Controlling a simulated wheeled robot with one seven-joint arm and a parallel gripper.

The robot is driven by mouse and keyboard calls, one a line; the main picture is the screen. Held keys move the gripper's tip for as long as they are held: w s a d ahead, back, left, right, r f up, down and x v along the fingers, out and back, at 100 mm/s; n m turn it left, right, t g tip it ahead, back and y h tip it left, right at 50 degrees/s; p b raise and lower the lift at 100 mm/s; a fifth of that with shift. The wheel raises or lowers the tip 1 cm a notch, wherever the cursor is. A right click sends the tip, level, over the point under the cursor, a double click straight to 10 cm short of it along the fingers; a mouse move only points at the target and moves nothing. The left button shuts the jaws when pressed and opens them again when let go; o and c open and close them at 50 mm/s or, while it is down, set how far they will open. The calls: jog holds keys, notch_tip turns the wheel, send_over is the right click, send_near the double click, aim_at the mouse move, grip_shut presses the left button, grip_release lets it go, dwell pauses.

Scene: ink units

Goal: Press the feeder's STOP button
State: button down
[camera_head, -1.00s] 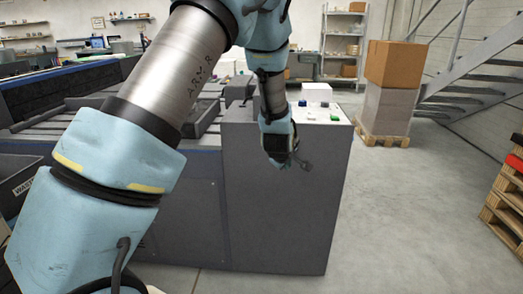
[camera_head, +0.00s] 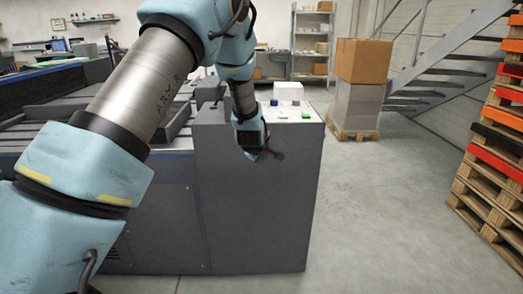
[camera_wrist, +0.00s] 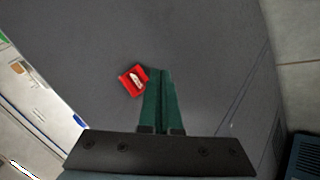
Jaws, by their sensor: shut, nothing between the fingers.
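The feeder's dark grey cabinet (camera_head: 258,215) stands in front of me, with a pale control panel (camera_head: 300,119) on top. In the wrist view a red square piece with a white mark (camera_wrist: 133,80), which looks like the STOP button, sits on the grey cabinet face (camera_wrist: 215,60). My gripper's green fingers (camera_wrist: 161,72) are shut and empty. Their tips appear just right of the red piece; I cannot tell whether they touch it. In the head view my wrist (camera_head: 250,135) hangs before the cabinet's upper front and hides the red piece.
A boxed pallet stack (camera_head: 358,90) stands behind right, and stacked coloured pallets (camera_head: 495,150) are at the right edge. The floor right of the cabinet is clear.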

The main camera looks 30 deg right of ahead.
jog(key=shift+w+d, duration=0.35)
jog(key=shift+w, duration=0.45)
jog(key=shift+w+d, duration=0.35)
jog(key=shift+w, duration=0.45)
jog(key=shift+w+b, duration=0.1)
jog(key=shift+b, duration=0.2)
dwell(0.6)
jog(key=shift+w+d, duration=0.2)
jog(key=shift+w, duration=0.1)
jog(key=shift+w+d, duration=0.15)
jog(key=shift+w, duration=0.25)
dwell(0.9)
jog(key=shift+s, duration=0.15)
jog(key=shift+s+a, duration=0.35)
jog(key=shift+s, duration=0.3)
jog(key=shift+s, duration=0.1)
jog(key=s, duration=0.1)
jog(key=s+a, duration=0.1)
jog(key=s, duration=0.1)
jog(key=s+a+b, duration=0.1)
jog(key=shift+s, duration=0.15)
